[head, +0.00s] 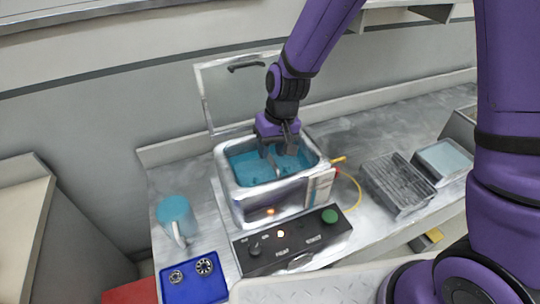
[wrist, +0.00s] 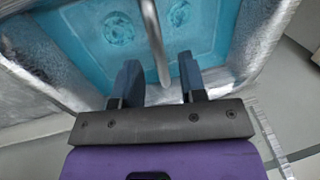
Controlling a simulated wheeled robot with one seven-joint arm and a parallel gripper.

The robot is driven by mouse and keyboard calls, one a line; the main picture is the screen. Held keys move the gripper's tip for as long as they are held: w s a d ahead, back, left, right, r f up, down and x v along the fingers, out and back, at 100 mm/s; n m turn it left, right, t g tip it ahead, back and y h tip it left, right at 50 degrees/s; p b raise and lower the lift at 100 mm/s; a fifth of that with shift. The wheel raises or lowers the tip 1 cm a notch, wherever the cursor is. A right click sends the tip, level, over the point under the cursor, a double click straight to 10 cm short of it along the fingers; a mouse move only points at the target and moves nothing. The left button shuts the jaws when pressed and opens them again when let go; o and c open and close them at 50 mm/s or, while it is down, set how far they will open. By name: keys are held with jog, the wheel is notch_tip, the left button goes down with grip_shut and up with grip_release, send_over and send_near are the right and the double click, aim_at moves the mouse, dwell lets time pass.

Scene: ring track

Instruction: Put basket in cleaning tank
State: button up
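The cleaning tank (head: 240,208) is a metal box of blue liquid with its lid (head: 238,92) raised behind it. My gripper (head: 280,152) points down into the tank's opening. In the wrist view its two fingers (wrist: 159,82) are apart. A thin grey metal bar (wrist: 153,42) reaches between them, with gaps on both sides. It looks like a handle, but I cannot tell whether it belongs to the basket. Two round shapes (wrist: 118,28) show under the blue liquid. No basket body is clearly visible in the tank. A grey ribbed metal tray or rack (head: 398,184) stands on the counter to the right.
A control panel (head: 292,243) with a green button is in front of the tank. A jug of blue liquid (head: 175,217) and a blue tray (head: 194,286) with two metal rings are at left. A yellow hose (head: 357,187) and a pale-blue-topped container (head: 445,160) are at right.

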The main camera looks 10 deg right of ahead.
notch_tip(320, 180, up, 9)
jog(key=d, duration=0.1)
jog(key=shift+w+d, duration=0.2)
jog(key=shift+d, duration=0.15)
jog(key=s+d+r+m+t, duration=0.1)
jog(key=s+d+r+t, duration=0.15)
jog(key=d+r, duration=0.45)
jog(key=s+d+r+t, duration=0.1)
jog(key=s+d+r, duration=0.3)
jog(key=d+r, duration=0.25)
jog(key=s+d+r+m+t+h, duration=0.2)
jog(key=s+d+r, duration=0.4)
jog(key=s+d, duration=0.3)
jog(key=s, duration=0.3)
jog(key=shift+s, duration=0.3)
